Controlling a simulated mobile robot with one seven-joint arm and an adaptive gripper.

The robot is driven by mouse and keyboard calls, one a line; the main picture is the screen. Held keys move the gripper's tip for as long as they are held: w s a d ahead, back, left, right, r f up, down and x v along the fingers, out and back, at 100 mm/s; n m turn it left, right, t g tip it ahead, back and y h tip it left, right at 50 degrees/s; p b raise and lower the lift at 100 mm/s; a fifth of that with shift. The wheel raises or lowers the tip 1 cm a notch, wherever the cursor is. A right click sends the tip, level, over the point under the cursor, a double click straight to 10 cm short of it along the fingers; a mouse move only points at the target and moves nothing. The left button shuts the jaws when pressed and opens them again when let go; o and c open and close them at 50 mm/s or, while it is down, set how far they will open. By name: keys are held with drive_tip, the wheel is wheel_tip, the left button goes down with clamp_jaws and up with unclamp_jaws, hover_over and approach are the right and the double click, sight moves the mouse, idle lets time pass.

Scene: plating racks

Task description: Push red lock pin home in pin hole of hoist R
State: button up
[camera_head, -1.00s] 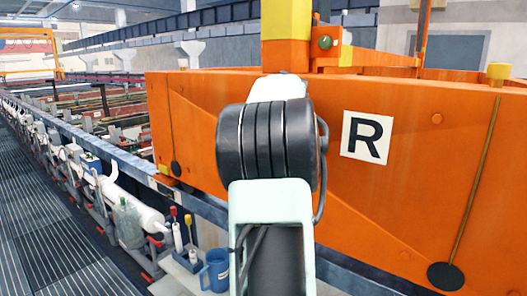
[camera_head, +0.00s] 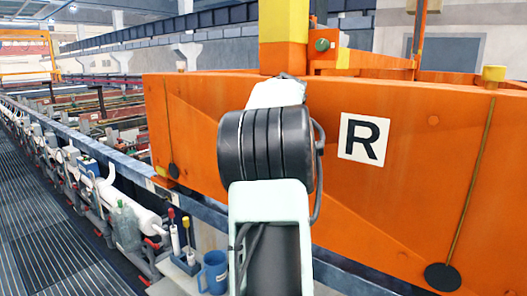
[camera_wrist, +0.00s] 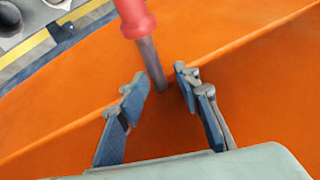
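The red lock pin (camera_wrist: 134,18) shows in the wrist view with a red collar and a grey shaft (camera_wrist: 151,64). Its upper end is cut off by the top of the picture. The lower end of the shaft meets or passes in front of the orange face of hoist R (camera_head: 408,190); I cannot tell how deep it sits, and no pin hole shows clearly. My gripper (camera_wrist: 158,84) is open, its two blue-padded fingers apart on either side of the lower end of the shaft, with gaps. In the head view my arm hides the gripper and pin.
A white R sign (camera_head: 363,138) is on the hoist's face. Below left, a blue mug (camera_head: 214,272) stands near red- and yellow-topped items. A white cylinder (camera_head: 140,212) and pipework line the walkway (camera_head: 45,235) at the left.

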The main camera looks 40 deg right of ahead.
drive_tip(key=shift+s+d, duration=0.2)
drive_tip(key=shift+d, duration=0.05)
drive_tip(key=v, duration=1.2)
drive_tip(key=shift+a, duration=0.25)
drive_tip(key=shift+w, duration=0.15)
drive_tip(key=shift+c, duration=0.5)
